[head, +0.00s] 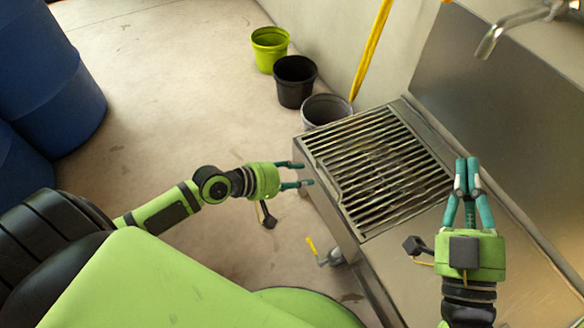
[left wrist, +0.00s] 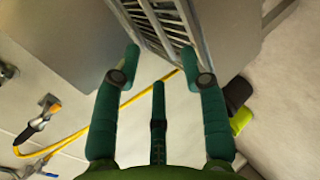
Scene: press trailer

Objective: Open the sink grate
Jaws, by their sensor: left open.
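The sink grate (head: 376,158), a panel of parallel metal bars, lies flat over the steel sink basin in the head view. Its bars also show at the top of the left wrist view (left wrist: 168,24). My left gripper (head: 303,174) is open and empty, just left of the sink's outer side wall and apart from the grate. In the left wrist view, its two green fingers (left wrist: 157,68) are spread, with the sink and grate beyond the tips. My right gripper (head: 467,160) is over the right edge of the grate, beside the backsplash, its fingers together with nothing visible between them.
Grey (head: 325,110), black (head: 295,82) and lime (head: 270,48) buckets stand behind the sink. A yellow pole (head: 371,48) leans there. Blue barrels (head: 45,80) stand left. Floor between is clear.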

